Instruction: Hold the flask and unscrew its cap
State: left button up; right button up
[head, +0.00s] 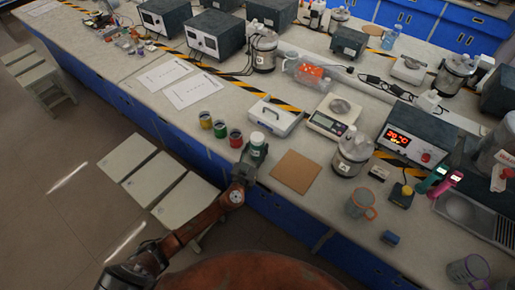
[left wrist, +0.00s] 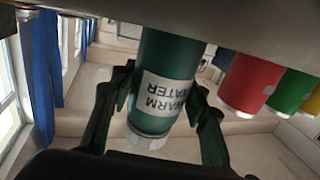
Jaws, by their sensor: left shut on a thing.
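The flask (head: 256,152) is dark green with a white cap (head: 258,139) on top. It is upright at the front edge of the bench. My left gripper (head: 246,167) is shut on its body from the front. In the left wrist view, which is upside down, the flask (left wrist: 165,75) has a white label reading "WARM WATER", and its cap (left wrist: 146,138) shows low in the picture. The fingers of my left gripper (left wrist: 160,112) lie on both sides of it. Whether its base touches the bench is hidden. My right gripper is in neither view.
Yellow (head: 205,120), green (head: 220,129) and red (head: 236,138) cans stand left of the flask. A brown square board (head: 296,171) lies to its right. A white case (head: 275,117), a scale (head: 333,117) and a glass jar (head: 351,155) stand behind and to the right.

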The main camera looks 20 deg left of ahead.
pick_arm(q)
jog(key=shift+r, duration=0.15)
jog(key=shift+r, duration=0.5)
jog(key=s+r+p, duration=0.4)
jog(key=s+r, duration=0.7)
jog(key=s, duration=0.3)
jog(key=shift+a+r, duration=0.25)
jog(key=shift+r, duration=0.15)
jog(key=o, duration=0.8)
grip_shut()
